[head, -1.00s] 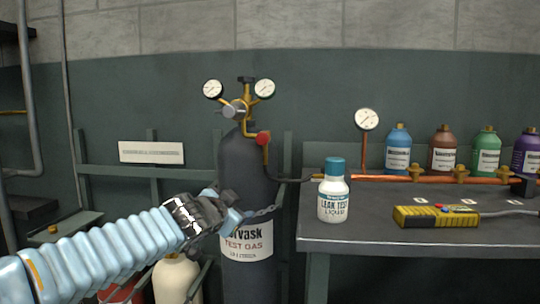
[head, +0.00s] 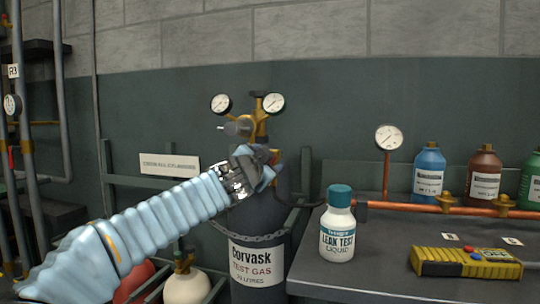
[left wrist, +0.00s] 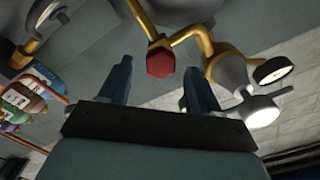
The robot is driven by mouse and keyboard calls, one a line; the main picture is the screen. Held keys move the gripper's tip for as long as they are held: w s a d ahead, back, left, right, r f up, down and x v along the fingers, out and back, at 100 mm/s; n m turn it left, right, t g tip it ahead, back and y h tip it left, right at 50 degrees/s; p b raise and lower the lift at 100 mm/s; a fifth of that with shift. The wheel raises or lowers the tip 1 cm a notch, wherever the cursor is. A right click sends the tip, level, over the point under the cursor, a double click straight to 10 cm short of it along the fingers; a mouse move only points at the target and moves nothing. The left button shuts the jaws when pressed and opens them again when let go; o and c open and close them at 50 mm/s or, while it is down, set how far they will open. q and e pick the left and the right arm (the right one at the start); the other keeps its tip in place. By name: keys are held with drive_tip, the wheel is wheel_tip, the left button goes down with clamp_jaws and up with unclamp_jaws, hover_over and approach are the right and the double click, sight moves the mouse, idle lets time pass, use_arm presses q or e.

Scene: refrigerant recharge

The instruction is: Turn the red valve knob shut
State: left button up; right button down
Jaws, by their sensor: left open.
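The red valve knob (left wrist: 161,62) shows in the left wrist view, at the end of a brass pipe and between my left gripper's two fingers, a little beyond their tips. I cannot tell that any finger touches it. In the head view my left gripper (head: 268,160) hides the knob, in front of the top of the dark gas cylinder (head: 262,224) labelled Corvask test gas. My left gripper (left wrist: 158,75) is open and empty. The brass regulator (head: 260,118) with two white gauges stands above it on the cylinder. My right gripper is not in view.
A chain (head: 235,236) crosses the cylinder. A white tank (head: 187,287) is low at left.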

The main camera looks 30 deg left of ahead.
use_arm(q)
drive_tip(key=shift+p+x, duration=0.3)
drive_tip(key=shift+x, duration=1.45)
drive_tip(key=c, duration=1)
